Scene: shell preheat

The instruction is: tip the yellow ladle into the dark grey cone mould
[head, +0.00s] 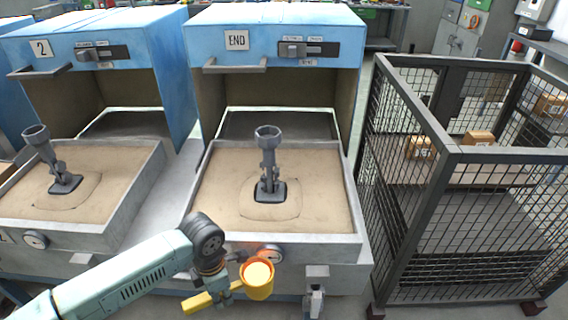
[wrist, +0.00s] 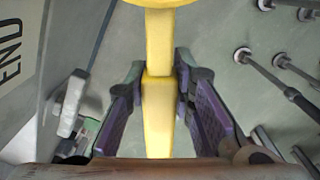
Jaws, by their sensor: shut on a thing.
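The yellow ladle (head: 257,286) is in front of the END station in the head view, its cup upright with an orange rim and a pale fill. My gripper (head: 224,287) is shut on its yellow handle. In the wrist view the handle (wrist: 159,85) runs between the fingers of my gripper (wrist: 158,88), and only the cup's edge shows at the top. The dark grey cone mould (head: 267,165) stands upright on a jointed stem in the END sand bed, its cup mouth upward. The ladle is apart from it, nearer to me and lower in the picture.
A second grey cone (head: 38,143) leans in the sand bed of station 2 at left. The END sand tray (head: 330,238) has a raised grey rim and a gauge in front. A blue hood (head: 275,35) stands behind. A black mesh cage (head: 460,190) holding boxes stands at right.

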